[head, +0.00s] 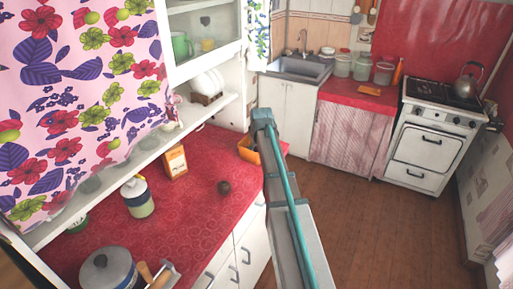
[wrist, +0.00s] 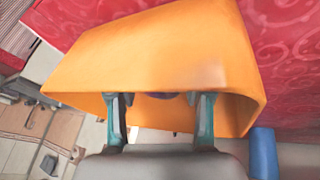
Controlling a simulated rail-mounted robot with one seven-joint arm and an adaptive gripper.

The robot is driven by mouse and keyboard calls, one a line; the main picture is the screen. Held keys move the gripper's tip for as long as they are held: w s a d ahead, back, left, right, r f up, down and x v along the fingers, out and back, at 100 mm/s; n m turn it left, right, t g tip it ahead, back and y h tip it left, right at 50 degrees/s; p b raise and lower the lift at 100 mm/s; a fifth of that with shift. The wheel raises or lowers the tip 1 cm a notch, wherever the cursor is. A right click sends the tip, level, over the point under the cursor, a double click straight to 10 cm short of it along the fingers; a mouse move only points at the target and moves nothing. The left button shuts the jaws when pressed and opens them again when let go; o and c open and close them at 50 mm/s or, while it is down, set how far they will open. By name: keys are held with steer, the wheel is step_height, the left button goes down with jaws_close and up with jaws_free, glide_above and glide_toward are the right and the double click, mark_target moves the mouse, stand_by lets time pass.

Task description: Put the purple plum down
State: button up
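In the wrist view my gripper (wrist: 162,100) has its two teal fingers reaching past the edge of an orange container (wrist: 150,50). A dark purple sliver, seemingly the purple plum (wrist: 181,97), shows between the fingers. The container's wall hides most of it. The fingers stand apart by about its width and appear closed on it. In the head view the orange container (head: 247,151) is at the far end of the red counter, partly behind my arm. My fingers and the plum are hidden there.
The wooden floor (head: 340,220) to the right is clear.

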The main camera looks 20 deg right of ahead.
steer(key=shift+o, duration=1.3)
steer(key=b+v, duration=0.2)
steer(key=v, duration=1)
steer(key=shift+r, duration=0.15)
steer(key=shift+b, duration=0.3)
